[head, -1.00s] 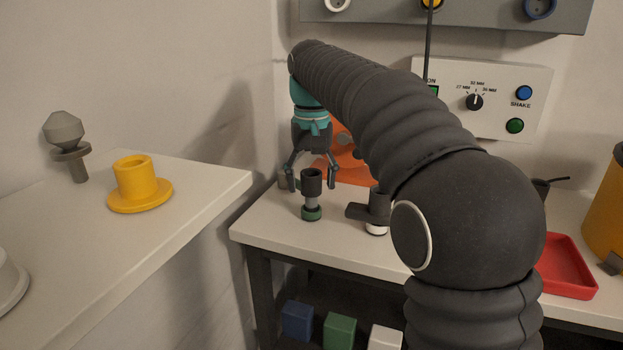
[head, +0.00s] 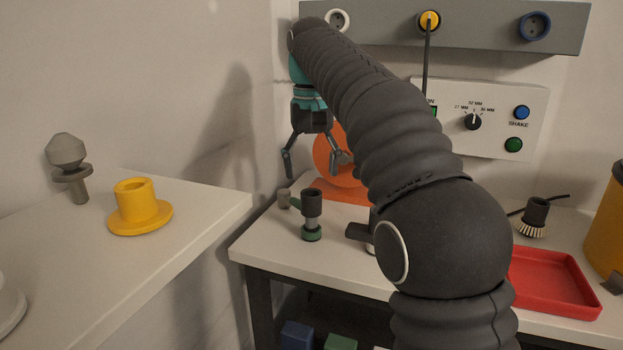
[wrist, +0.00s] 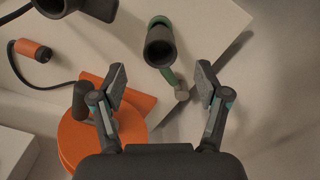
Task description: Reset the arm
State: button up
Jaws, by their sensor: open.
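My arm reaches over the bench, and my gripper (head: 314,166) hangs pointing down near the back left of the bench top. Its two fingers are spread with nothing between them, as the wrist view also shows (wrist: 162,84). Below the gripper stands a dark cup-topped tool (head: 311,204) with a green base and a green handle ending in a grey knob. In the wrist view this tool (wrist: 160,45) lies beyond the fingertips, apart from them. A second dark tool (head: 358,231) is partly hidden behind my arm.
An orange round-bodied thing (head: 335,160) stands behind the gripper. A red tray (head: 555,283) and a brush (head: 535,215) are at right. A control panel (head: 490,118) and socket rail (head: 480,22) are on the wall. A yellow flanged cup (head: 138,205) sits on the left table.

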jog(key=shift+r, duration=0.15)
jog(key=s+d+f+m+t, duration=0.1)
jog(key=s+d+f+t, duration=0.25)
jog(key=s+d, duration=0.85)
jog(key=s+d+f+t, duration=0.1)
jog(key=s+d+f, duration=0.1)
jog(key=s+f, duration=0.6)
jog(key=s+d+f+m+t, duration=0.1)
jog(key=s+d+f, duration=0.1)
jog(key=s+f, duration=0.6)
jog(key=shift+d+f, duration=0.2)
jog(key=shift+d, duration=0.1)
